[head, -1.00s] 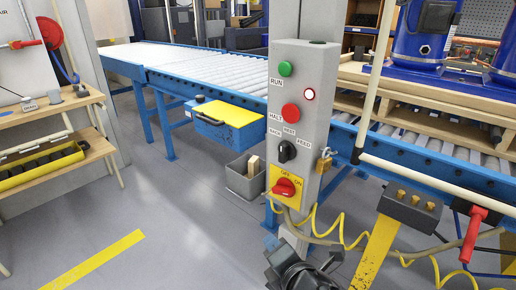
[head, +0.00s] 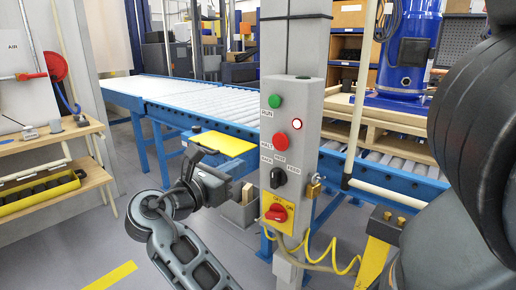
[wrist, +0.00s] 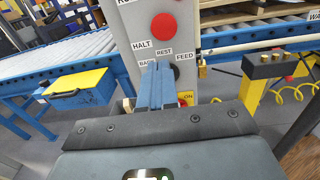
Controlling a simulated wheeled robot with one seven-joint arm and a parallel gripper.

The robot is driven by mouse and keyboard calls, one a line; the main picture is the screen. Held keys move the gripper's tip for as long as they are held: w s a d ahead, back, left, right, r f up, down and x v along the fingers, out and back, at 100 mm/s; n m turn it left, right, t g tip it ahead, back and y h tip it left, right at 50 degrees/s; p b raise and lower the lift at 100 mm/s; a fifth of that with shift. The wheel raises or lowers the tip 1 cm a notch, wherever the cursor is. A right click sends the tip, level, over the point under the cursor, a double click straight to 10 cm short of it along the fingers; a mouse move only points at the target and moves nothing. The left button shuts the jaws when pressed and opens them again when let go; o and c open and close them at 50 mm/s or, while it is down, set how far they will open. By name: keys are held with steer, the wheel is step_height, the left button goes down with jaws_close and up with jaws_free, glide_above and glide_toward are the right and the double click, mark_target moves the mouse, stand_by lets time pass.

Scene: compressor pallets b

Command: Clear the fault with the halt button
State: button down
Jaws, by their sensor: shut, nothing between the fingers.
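The red HALT button (head: 281,139) is on the front of a grey control post (head: 304,100), below the green RUN button (head: 274,101). A small lit lamp with a red rim (head: 297,124) sits beside them. In the wrist view the HALT button (wrist: 163,25) is above my gripper (wrist: 157,68). The blue fingers are shut together and empty, pointing at the panel, over the BACK/REST label area and partly hiding the black selector knob (wrist: 168,55). In the head view my wrist is left of the post. I cannot tell whether the fingertips touch the panel.
A blue box with a yellow lid (head: 222,143) is close to my wrist.

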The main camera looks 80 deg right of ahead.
mark_target(279, 142)
steer(key=shift+a+r+g+y, duration=0.3)
steer(key=shift+r+g, duration=0.1)
steer(key=shift+r, duration=0.1)
steer(key=x, duration=1.4)
steer(key=shift+d+r+p, duration=0.1)
steer(key=shift+p, duration=0.25)
